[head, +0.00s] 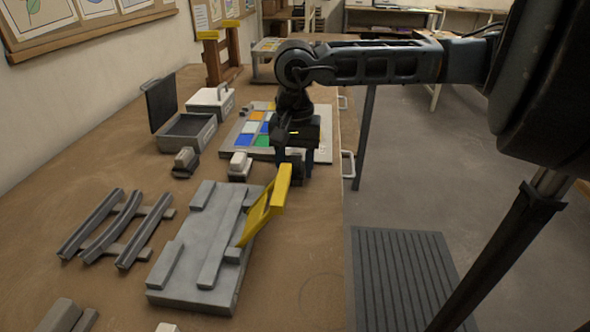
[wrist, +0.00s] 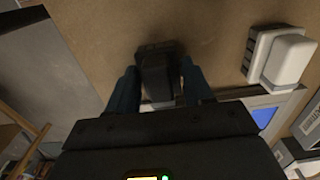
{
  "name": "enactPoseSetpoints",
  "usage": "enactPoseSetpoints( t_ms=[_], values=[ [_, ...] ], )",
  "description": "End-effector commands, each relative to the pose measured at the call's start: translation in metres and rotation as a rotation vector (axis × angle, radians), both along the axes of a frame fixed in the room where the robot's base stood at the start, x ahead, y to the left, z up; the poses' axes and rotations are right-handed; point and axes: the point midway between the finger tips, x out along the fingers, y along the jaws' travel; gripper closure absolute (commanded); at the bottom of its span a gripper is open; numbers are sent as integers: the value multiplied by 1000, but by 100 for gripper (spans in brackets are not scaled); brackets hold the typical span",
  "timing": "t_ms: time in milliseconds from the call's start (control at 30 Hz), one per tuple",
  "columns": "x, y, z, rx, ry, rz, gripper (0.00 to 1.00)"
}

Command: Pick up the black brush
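The black brush (wrist: 158,72) is a dark block-like shape on the brown tabletop, in the upper middle of the wrist view. My gripper (wrist: 160,75) reaches down over it, with one dark blue finger on each side of the brush. Narrow gaps seem to show between the fingers and the brush, so the fingers look open around it. In the head view my gripper (head: 297,170) points down at the near edge of the colored-glass board. The brush there is a small dark form, partly hidden by the gripper.
A grey-and-white block (wrist: 280,58) stands close to the right of the brush. The glass-pane board (head: 236,148) lies behind my gripper. A yellow angled piece (head: 266,205) rises from the grey slab (head: 185,262) in front. An open grey case (head: 188,132) stands left.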

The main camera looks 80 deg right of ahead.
Motion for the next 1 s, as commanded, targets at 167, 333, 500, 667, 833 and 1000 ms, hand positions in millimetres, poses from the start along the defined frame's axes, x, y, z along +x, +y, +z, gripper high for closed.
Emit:
enactPoseSetpoints(
  t_ms=[167, 333, 500, 667, 833, 1000],
  values=[
    [0, 0, 0, 0, 0, 0, 67],
    [0, 0, 0, 0, 0, 0, 83],
    [0, 0, 0, 0, 0, 0, 87],
    [0, 0, 2, -1, 0, 0, 87],
    [0, -1, 12, -3, 0, 2, 87],
    [0, -1, 38, -6, 1, 1, 87]
  ],
)
